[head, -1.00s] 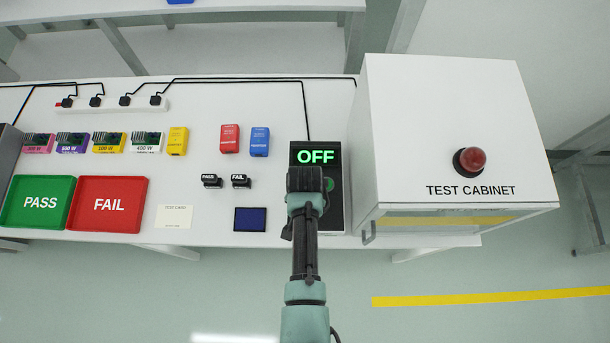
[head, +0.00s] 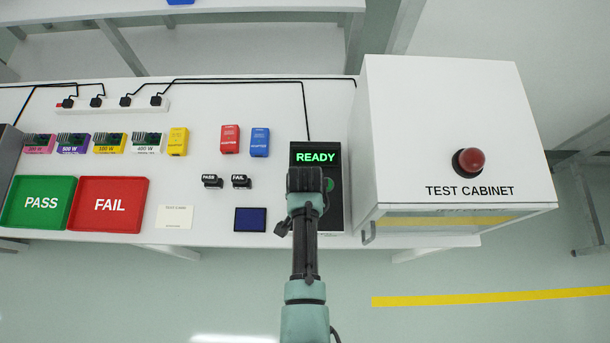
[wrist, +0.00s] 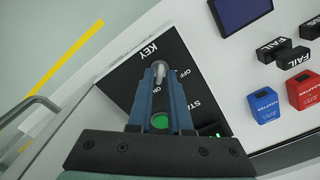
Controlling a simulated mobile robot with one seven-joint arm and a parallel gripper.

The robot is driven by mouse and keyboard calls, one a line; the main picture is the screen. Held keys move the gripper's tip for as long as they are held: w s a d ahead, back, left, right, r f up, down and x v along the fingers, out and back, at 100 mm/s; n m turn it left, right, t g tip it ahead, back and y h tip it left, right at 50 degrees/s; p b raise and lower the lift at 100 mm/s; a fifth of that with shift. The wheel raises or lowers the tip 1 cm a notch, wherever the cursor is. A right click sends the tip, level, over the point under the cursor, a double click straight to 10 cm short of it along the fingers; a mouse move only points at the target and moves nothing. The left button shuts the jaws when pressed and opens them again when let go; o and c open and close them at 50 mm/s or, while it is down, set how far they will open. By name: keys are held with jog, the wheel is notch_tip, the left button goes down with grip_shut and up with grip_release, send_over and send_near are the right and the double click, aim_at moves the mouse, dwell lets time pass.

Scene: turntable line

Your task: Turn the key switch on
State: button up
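The black control box (head: 331,213) stands on the bench left of the test cabinet. Its display (head: 315,157) reads READY in green. My gripper (head: 305,180) is over the box and hides much of its face in the head view. In the wrist view the grey key (wrist: 159,69) sits between the fingertips of my gripper (wrist: 159,78), beside the KEY, OFF and ON lettering. The fingers appear shut on it. A green button (wrist: 160,121) shows between the fingers, by the partly hidden START lettering.
The test cabinet (head: 450,120) with a red dome (head: 470,160) stands close on the right. PASS and FAIL stamps (head: 226,181), a dark blue pad (head: 250,220) and adapters (head: 230,139) lie to the left. Green (head: 69,206) and red (head: 142,206) trays are farther left.

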jog(key=shift+o, duration=1.2)
notch_tip(320, 180, up, 13)
jog(key=b, duration=0.1)
